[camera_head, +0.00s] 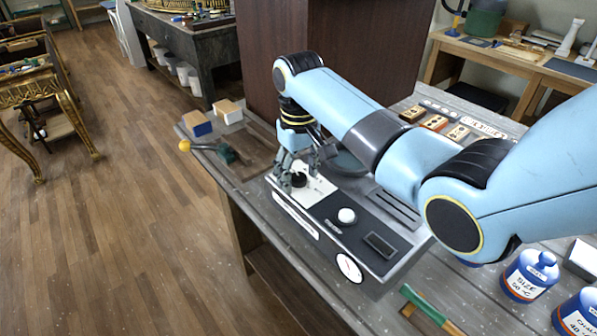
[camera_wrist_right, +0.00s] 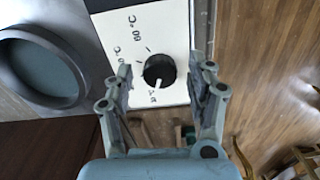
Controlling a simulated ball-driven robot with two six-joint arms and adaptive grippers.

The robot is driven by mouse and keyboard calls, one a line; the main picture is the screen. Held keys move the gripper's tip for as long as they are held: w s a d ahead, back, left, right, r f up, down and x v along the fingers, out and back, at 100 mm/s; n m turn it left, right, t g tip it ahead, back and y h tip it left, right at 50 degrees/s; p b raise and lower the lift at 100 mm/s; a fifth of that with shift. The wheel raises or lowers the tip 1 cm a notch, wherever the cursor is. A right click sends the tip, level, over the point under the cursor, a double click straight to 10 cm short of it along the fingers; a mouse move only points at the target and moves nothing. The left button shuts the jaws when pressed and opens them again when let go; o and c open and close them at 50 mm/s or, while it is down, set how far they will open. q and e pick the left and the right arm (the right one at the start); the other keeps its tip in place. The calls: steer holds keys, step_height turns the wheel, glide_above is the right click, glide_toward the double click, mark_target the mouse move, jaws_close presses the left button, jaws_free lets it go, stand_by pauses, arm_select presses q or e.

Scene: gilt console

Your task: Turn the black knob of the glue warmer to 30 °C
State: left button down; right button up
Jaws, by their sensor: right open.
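The glue warmer (camera_head: 322,235) is a grey box on the bench with a white dial plate at its left end. Its black knob (camera_head: 299,180) is on that plate, and shows in the right wrist view (camera_wrist_right: 160,68) with a white pointer aimed toward the bottom mark. A "60 °C" label is readable; the other labels are partly hidden or too small. My right gripper (camera_head: 296,178) is open at the knob. In the right wrist view its fingers (camera_wrist_right: 161,88) are on either side of the knob; contact is not visible. My left gripper is not in view.
A white knob (camera_head: 347,215) and a round gauge (camera_head: 349,267) are also on the warmer. A round dark well (camera_wrist_right: 42,68) is beside the dial plate. Blue-and-white jars (camera_head: 530,275) and a green-handled tool (camera_head: 425,305) are at the front right. A clamp (camera_head: 228,154) lies left.

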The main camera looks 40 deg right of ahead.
mark_target(299, 176)
step_height(299, 176, up, 8)
steer(key=shift+f, duration=0.25)
stand_by(0.5)
